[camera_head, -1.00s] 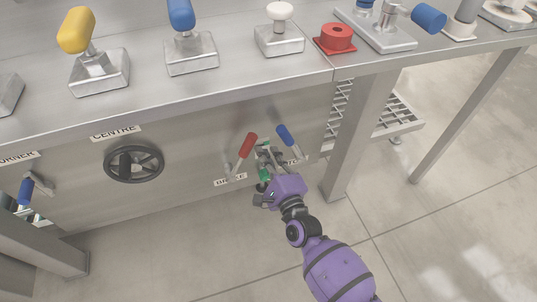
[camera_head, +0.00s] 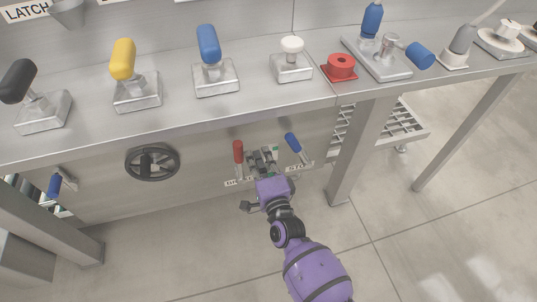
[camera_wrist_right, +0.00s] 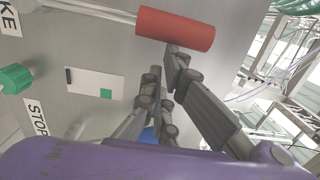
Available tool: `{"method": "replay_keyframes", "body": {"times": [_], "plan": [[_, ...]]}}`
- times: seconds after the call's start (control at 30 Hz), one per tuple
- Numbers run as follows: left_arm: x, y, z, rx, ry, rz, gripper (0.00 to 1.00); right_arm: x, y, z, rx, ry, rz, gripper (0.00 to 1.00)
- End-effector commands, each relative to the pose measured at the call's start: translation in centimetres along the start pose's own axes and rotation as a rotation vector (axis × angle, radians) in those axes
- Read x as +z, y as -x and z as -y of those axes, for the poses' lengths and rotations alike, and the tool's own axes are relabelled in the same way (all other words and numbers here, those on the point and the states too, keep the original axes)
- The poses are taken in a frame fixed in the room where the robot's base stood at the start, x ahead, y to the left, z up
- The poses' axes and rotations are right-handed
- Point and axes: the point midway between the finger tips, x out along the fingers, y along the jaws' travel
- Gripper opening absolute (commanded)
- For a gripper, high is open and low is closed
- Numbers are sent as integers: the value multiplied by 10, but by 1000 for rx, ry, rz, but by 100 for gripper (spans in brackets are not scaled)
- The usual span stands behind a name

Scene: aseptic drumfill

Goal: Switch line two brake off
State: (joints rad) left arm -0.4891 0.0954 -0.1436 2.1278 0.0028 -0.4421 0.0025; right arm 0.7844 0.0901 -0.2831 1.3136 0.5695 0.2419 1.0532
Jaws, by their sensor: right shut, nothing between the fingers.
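The red-handled lever (camera_head: 238,152) stands nearly upright on the front panel, above a partly hidden label (camera_head: 234,183). In the right wrist view its red grip (camera_wrist_right: 175,30) lies across the top, and a label ending in "KE" (camera_wrist_right: 9,20) shows at the left edge. My right gripper (camera_head: 262,157) is just right of the red lever, its fingers shut and empty. In the right wrist view the fingertips (camera_wrist_right: 165,70) are at the lower edge of the red grip; I cannot tell if they touch. My left gripper is out of view.
A blue-handled lever (camera_head: 293,143) leans left, close right of my gripper; a STOP label (camera_wrist_right: 35,120) shows in the wrist view. A black handwheel (camera_head: 152,162) is further left. The bench top above carries several handles, including a yellow one (camera_head: 123,58). A table leg (camera_head: 353,150) stands right.

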Motion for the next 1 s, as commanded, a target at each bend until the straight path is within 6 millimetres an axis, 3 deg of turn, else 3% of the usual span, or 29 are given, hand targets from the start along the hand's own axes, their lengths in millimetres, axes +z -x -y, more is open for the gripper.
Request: {"method": "replay_keyframes", "body": {"times": [0.13,0.47,1.0], "plan": [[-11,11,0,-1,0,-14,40,22,-1,10,5,129,1,0],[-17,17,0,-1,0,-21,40,58,-3,11,18,364,1,0],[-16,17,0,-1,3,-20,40,76,-4,9,17,357,2,0]]}}
